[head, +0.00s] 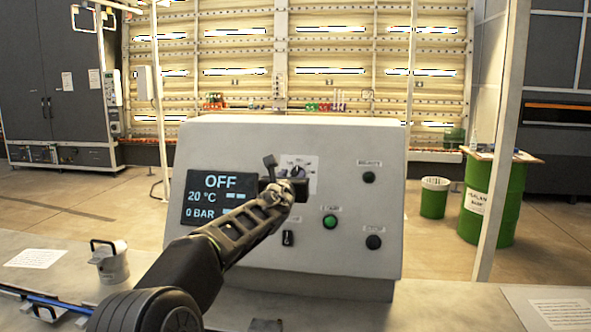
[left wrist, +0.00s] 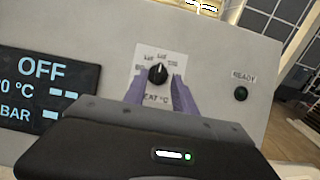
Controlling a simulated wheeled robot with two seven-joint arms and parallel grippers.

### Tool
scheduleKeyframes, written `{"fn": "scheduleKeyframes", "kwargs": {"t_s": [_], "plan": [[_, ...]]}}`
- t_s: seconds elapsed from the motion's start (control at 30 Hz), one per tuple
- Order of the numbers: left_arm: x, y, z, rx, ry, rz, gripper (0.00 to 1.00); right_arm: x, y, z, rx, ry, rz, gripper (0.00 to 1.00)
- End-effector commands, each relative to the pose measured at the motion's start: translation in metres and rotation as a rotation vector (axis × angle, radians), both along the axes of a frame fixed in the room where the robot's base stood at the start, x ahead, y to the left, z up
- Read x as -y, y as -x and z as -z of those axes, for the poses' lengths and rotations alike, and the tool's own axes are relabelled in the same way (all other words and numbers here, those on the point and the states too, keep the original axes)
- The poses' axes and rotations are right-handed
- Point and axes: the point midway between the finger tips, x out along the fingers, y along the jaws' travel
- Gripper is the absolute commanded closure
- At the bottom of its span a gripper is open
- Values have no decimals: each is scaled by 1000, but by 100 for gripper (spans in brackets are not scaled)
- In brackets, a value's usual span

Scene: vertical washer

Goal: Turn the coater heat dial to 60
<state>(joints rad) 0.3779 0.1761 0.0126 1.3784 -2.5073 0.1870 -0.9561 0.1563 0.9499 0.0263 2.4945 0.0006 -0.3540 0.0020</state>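The heat dial (left wrist: 158,74) is a black knob on a white scale plate with "EAT °C" legible on the control panel; its small numbers are blurred. It also shows in the head view (head: 298,172), partly covered by my gripper. My left gripper (left wrist: 159,92) is open, its two purple fingers pointing at the panel on either side of the dial's lower part. I cannot tell if they touch it. In the head view my left gripper (head: 284,180) is in front of the panel at the dial. The display (head: 220,198) reads OFF, 20 °C and 0 BAR. My right gripper is not in view.
The grey panel box (head: 340,150) also has a green lit button (head: 330,222), a black switch (head: 288,238), a lower right black knob (head: 374,242) and a dark ready lamp (head: 369,177). A lidded white pot (head: 112,262) stands at the left of the bench.

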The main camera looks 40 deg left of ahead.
Motion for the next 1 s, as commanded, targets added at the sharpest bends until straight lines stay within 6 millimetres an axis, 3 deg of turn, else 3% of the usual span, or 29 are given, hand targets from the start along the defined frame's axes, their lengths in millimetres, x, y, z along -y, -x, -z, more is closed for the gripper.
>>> {"fn": "scheduleKeyframes", "kwargs": {"t_s": [0.3, 0.67, 1.0], "plan": [[-21, -39, -3, 0, 1, 0, 67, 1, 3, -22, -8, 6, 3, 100], [-24, -44, 0, 0, 1, 0, 67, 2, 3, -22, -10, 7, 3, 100], [-24, -43, 0, 0, 1, 0, 94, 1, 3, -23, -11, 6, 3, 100]]}}
